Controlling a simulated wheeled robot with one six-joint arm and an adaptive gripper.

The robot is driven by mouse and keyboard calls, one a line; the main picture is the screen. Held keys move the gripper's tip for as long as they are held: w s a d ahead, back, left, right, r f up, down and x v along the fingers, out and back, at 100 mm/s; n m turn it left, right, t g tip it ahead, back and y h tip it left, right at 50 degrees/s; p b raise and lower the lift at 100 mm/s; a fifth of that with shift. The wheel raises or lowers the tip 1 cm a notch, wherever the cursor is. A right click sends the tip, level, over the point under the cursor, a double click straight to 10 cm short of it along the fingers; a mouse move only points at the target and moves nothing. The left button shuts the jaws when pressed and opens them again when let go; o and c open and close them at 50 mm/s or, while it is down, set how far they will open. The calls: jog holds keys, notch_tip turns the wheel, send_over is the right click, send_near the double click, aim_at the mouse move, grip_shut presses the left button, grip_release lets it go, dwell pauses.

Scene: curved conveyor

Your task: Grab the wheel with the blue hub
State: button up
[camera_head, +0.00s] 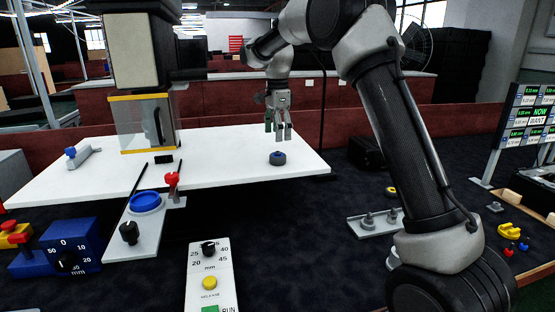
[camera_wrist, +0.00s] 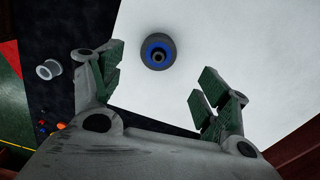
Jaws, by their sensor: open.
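The wheel with the blue hub (camera_head: 277,158) lies flat on the white table near its right front part. It has a dark tyre, and in the wrist view the wheel (camera_wrist: 158,53) shows its blue hub ring and dark centre facing up. My gripper (camera_head: 284,138) hangs above the table, fingers pointing down, close to the wheel and above it in the head view. In the wrist view my gripper (camera_wrist: 160,92) has its green-padded fingers spread apart with nothing between them. The wheel appears beyond the fingertips, not touching them.
A machine with a clear, yellow-edged guard (camera_head: 145,122) stands at the table's left back. A white bracket with a blue knob (camera_head: 82,155) lies at far left. A control panel with a blue ring (camera_head: 146,202) and red knob stands in front. The table (camera_head: 225,150) around the wheel is clear.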

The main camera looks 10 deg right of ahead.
aim_at(279, 152)
jog(key=f, duration=0.7)
jog(key=shift+d+f, duration=0.2)
jog(key=shift+f, duration=0.2)
jog(key=c, duration=1.1)
